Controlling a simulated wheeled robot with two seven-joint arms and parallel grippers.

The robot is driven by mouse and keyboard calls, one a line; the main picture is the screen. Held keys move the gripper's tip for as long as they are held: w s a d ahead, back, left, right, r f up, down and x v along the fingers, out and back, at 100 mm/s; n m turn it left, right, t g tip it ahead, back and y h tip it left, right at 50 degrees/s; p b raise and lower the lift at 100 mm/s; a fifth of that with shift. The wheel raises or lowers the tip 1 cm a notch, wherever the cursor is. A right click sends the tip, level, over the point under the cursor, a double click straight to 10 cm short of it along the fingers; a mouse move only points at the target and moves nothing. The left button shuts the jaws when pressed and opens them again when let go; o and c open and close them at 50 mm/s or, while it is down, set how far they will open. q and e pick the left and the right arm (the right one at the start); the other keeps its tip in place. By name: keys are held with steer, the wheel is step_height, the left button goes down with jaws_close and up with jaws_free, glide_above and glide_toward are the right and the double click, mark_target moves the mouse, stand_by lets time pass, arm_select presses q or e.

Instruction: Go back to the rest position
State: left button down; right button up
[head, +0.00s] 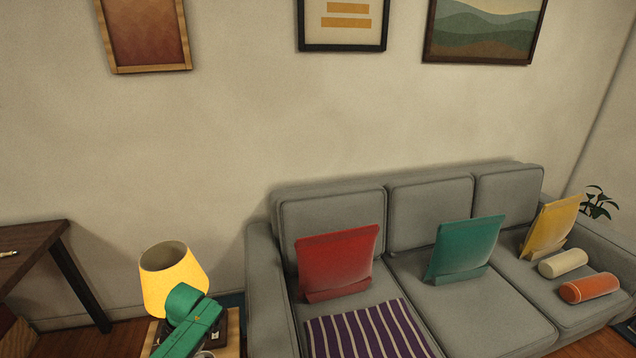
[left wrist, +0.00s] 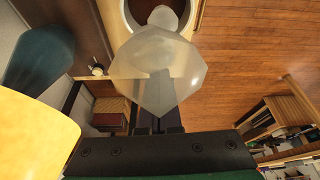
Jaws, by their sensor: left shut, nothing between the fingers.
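My left gripper (left wrist: 159,122) shows in the left wrist view as two dark fingers close together, shut and empty. A pale, see-through faceted object (left wrist: 157,70) appears beyond the fingers and overlaps their tips; I cannot tell what it is or whether they touch. In the head view my green left arm is at the bottom left, in front of a lamp with a yellow shade (head: 170,282); the gripper itself is not clear there. The yellow shade (left wrist: 35,135) also fills the lower left of the left wrist view. My right gripper is in neither view.
The lamp stands on a small side table (head: 233,332), partly hidden by my arm. A grey sofa (head: 404,290) with cushions and a striped blanket (head: 365,330) is to the right. A dark wooden table (head: 32,246) is at the far left. Wooden floor (left wrist: 245,50) shows clear at upper right.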

arm_select(q)
steer(key=s+a+r+n+y, duration=0.1)
steer(key=s+a+r, duration=0.1)
steer(key=a, duration=0.5)
steer(key=s+a+r+n+y, duration=0.1)
steer(key=s+a+r, duration=0.1)
steer(key=a, duration=0.6)
steer(key=s+a+f+m+t, duration=0.1)
steer(key=s+a+f+m, duration=0.3)
steer(key=s+f+m, duration=1)
steer(key=s+a+f+m+t, duration=0.1)
steer(key=s+a+f+m, duration=0.15)
steer(key=s+m, duration=0.5)
steer(key=s+a+f+m+t, duration=0.1)
steer(key=s+f+m, duration=0.4)
steer(key=s, duration=0.4)
steer(key=s+d+f+h, duration=0.1)
steer(key=d+f+h, duration=0.1)
steer(key=d, duration=0.9)
steer(key=s+d+f+h, duration=0.1)
steer(key=d+f, duration=0.4)
steer(key=d, duration=0.6)
steer(key=s+d+f+h, duration=0.2)
steer(key=d+f+h, duration=0.1)
steer(key=d, duration=0.8)
steer(key=shift+d+f+g, duration=0.3)
steer(key=shift+f, duration=0.1)
